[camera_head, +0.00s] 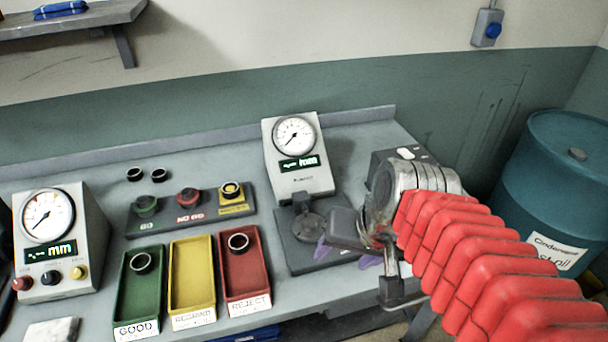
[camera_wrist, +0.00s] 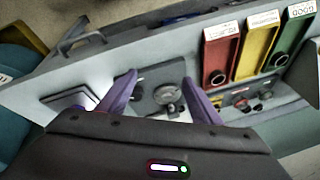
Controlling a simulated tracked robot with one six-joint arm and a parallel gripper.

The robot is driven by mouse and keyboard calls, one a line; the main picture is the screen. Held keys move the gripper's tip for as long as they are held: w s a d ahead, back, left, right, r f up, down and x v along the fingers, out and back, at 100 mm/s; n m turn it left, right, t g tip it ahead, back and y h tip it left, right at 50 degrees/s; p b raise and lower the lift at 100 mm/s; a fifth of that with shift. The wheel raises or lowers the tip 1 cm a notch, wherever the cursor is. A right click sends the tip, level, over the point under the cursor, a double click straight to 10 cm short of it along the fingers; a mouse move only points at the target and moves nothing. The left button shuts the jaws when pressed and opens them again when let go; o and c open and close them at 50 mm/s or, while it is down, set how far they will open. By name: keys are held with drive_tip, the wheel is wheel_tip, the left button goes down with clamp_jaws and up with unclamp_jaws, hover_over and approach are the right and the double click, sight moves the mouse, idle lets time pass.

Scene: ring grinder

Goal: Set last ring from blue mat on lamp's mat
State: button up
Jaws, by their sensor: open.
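I cannot make out a blue mat, a lamp or a lamp's mat in either view. Dark rings show in the head view: one ring (camera_head: 141,262) in the green tray, one ring (camera_head: 238,242) in the red tray, and two rings (camera_head: 134,174) on the bench behind the knob plate. My gripper (camera_wrist: 158,80) is open, its purple fingers apart with no ring seen between them. The fingers spread over the dark plate (camera_wrist: 148,100) of the middle dial gauge (camera_head: 297,152). In the head view the fingers are mostly hidden by my arm.
The yellow tray (camera_head: 191,275) between the green and red trays looks empty. A knob plate (camera_head: 178,212) stands behind the trays. Another dial gauge (camera_head: 60,240) stands at the left. A blue-green barrel (camera_head: 555,165) is at the right; a shelf (camera_head: 75,20) hangs at upper left.

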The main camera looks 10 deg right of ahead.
drive_tip(key=r+n, duration=0.1)
drive_tip(key=a+n+t, duration=0.1)
drive_tip(key=n, duration=0.1)
drive_tip(key=s+r+n+h, duration=0.1)
drive_tip(key=shift+a+r, duration=0.15)
drive_tip(key=shift+r, duration=0.2)
idle(1.2)
